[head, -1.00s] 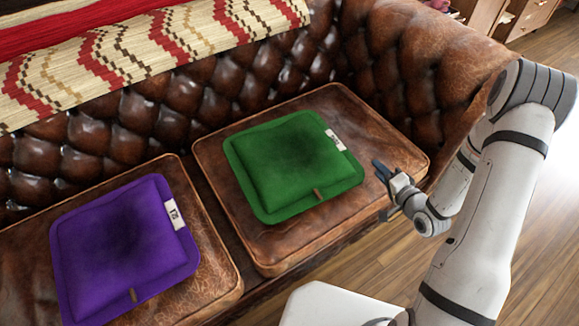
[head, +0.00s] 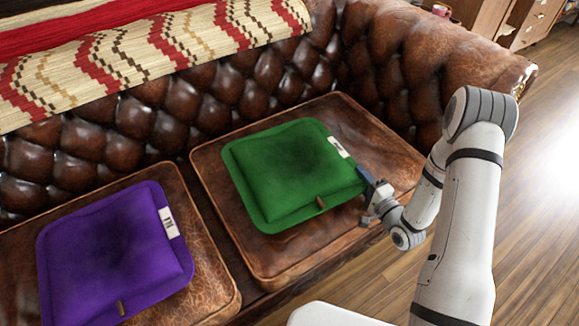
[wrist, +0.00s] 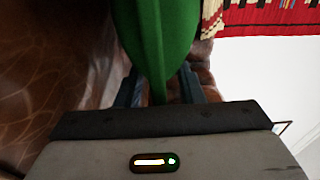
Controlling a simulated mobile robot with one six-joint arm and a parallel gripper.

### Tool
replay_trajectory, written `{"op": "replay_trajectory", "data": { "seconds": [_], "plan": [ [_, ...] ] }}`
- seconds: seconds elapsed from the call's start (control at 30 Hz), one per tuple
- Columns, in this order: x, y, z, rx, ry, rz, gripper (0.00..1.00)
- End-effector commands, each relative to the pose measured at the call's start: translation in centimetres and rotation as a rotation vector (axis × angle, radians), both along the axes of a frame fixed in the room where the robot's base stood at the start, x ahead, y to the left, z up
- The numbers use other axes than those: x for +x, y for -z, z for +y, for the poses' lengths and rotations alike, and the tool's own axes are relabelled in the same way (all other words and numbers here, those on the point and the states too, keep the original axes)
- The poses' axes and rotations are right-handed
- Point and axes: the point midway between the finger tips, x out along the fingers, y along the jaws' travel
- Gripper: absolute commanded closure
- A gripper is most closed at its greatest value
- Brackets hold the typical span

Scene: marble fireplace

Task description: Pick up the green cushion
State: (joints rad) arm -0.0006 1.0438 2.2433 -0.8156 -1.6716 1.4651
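The green cushion (head: 285,170) lies flat on the right-hand leather seat, with a white tag on its right edge and a brown tab at its front edge. My gripper (head: 365,178) is at the cushion's right edge, near the front of the seat. In the wrist view the green cushion (wrist: 160,40) reaches in edge-on between the two blue fingers of my gripper (wrist: 158,88). The fingers are apart, with gaps showing on both sides of the cushion's edge. The far finger's tip is hard to make out in the head view.
A purple cushion (head: 115,250) lies on the left seat. The tufted brown leather sofa (head: 215,90) has a backrest behind and an armrest at the right. A patterned red and cream blanket (head: 150,55) drapes over the backrest. Wooden floor (head: 520,200) is clear at right.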

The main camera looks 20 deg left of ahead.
Motion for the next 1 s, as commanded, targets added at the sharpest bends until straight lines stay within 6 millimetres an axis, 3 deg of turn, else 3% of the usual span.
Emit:
{"op": "replay_trajectory", "data": {
  "seconds": [0.27, 0.7, 1.0],
  "plan": [
    [0.33, -0.04, 0.29, 0.000, 0.002, 0.000, 0.65],
    [0.32, -0.02, 0.23, -0.001, 0.002, 0.001, 1.00],
    [0.32, 0.00, 0.19, -0.001, 0.003, 0.001, 1.00]
  ]
}}
